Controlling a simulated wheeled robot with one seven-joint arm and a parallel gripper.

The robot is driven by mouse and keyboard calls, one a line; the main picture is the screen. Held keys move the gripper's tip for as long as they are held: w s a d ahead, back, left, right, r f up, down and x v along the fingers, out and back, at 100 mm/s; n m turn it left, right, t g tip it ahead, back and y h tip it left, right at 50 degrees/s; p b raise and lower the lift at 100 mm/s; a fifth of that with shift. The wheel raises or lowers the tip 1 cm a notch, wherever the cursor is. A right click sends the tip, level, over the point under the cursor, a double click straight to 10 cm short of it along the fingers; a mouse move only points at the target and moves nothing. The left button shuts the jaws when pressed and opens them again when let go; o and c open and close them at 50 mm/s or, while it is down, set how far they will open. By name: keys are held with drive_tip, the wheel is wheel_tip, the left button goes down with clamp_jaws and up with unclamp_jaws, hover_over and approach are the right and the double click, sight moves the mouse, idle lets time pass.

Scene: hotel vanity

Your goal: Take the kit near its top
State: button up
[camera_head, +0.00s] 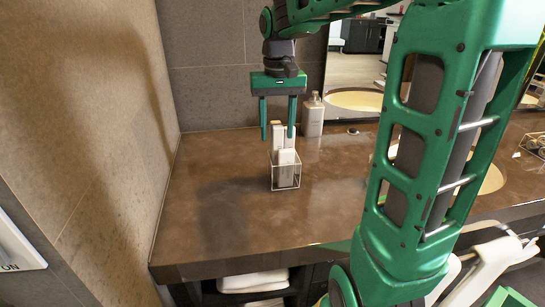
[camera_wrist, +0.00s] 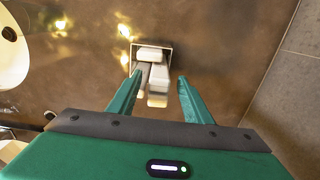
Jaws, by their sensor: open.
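Several slim white kit boxes stand upright in a small square clear holder (camera_head: 272,179) on the brown counter. A shorter white box (camera_head: 286,157) is at the front, and taller white boxes (camera_head: 277,132) rise behind it. I cannot tell which one is the kit. My gripper (camera_head: 278,137) points down, open and empty, with its two green fingers above the holder around the taller boxes' tops in the picture. In the wrist view, the fingertips (camera_wrist: 160,74) lie to either side of white box tops (camera_wrist: 157,86), and the holder (camera_wrist: 171,48) shows beyond. Contact is not visible.
A pale bottle (camera_head: 312,116) stands behind the holder to the right, near the mirror. A wall (camera_head: 90,120) bounds the counter on the left. The counter (camera_head: 225,215) is bare left and front of the holder. A sink is partly hidden behind my arm.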

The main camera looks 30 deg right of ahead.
clamp_jaws()
drive_tip(key=shift+r, duration=0.2)
